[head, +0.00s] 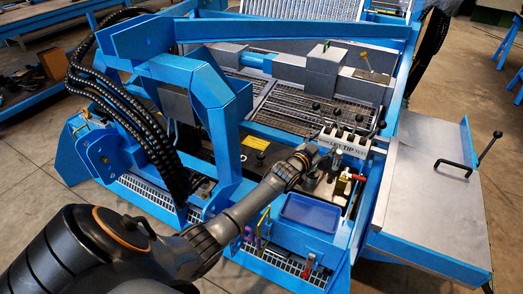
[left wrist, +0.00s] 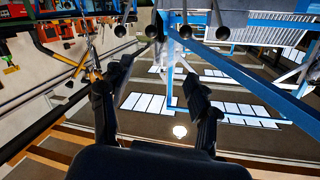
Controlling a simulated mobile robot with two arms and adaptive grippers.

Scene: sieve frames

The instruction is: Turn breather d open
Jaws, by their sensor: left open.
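My left gripper (head: 322,154) reaches into the blue machine from the lower left, close to the row of black-knobbed levers on a white labelled panel (head: 344,146). In the left wrist view its two dark fingers are apart, with nothing between the fingertips (left wrist: 158,78). Several round-ended lever shapes (left wrist: 150,31) show beyond the fingers along the top of that view. I cannot pick out breather d for certain. A red valve-like part (head: 343,184) with a yellow piece sits below the panel, apart from the gripper. My right gripper is not in view.
A blue tray (head: 309,212) lies in front of the gripper, with a red handle (head: 308,265) below it. A blue arched frame (head: 222,95) with black hoses stands to the left. A grey side table (head: 432,195) with a black handle is at right.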

